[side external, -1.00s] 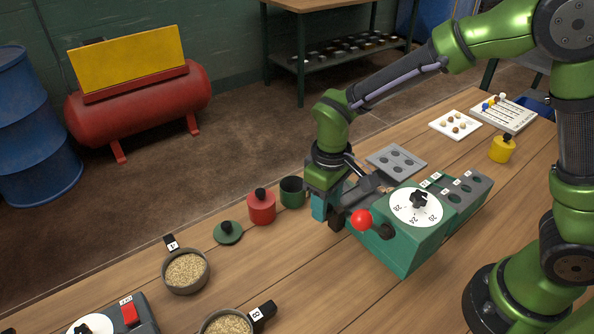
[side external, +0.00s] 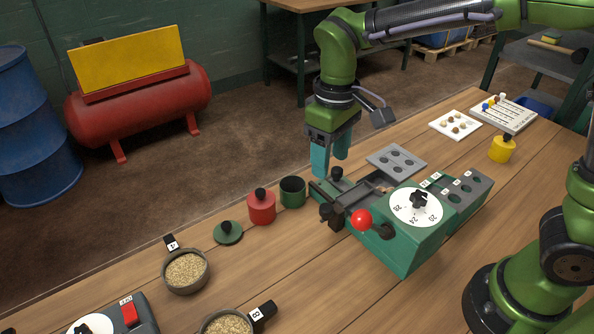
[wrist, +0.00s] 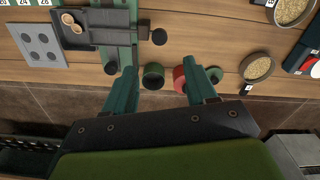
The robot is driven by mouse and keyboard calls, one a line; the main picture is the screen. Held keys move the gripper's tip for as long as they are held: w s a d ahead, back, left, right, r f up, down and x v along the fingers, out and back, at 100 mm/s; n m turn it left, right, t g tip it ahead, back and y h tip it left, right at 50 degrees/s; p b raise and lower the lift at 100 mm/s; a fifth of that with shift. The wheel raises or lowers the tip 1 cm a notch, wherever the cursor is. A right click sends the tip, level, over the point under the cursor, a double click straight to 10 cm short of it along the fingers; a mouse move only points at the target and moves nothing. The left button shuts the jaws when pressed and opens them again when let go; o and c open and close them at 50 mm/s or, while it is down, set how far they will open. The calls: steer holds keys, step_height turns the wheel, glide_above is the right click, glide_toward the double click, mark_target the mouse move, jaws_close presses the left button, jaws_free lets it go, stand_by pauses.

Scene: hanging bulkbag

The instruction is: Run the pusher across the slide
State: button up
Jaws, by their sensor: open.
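The green machine (side external: 415,240) has a numbered dial and a red-ball lever (side external: 362,220). The slide (side external: 360,190) runs along its far side, with a dark tray holding round pale pieces (wrist: 72,22) in the wrist view. A black knob (side external: 336,173), seemingly the pusher's, stands at the slide's far left; it also shows in the wrist view (wrist: 110,68). A second black knob (side external: 329,214) sticks out at the near left end. My gripper (side external: 331,166) is open and empty, fingers down, above and beside the far knob. In the wrist view the far knob lies outside the fingers.
A green cup (side external: 292,191), a red lidded pot (side external: 261,206) and a green lid (side external: 228,232) stand left of the slide. A grey holed plate (side external: 397,160) lies behind it. Grain pans (side external: 186,271) are at front left. A yellow weight (side external: 502,149) is at right.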

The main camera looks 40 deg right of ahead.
step_height(320, 180, up, 5)
stand_by(0.5)
steer(key=s+d+m+t+y, duration=0.2)
steer(key=s+d+m+t, duration=0.5)
steer(key=s+d, duration=0.4)
steer(key=shift+s+d, duration=0.3)
steer(key=shift+s, duration=0.15)
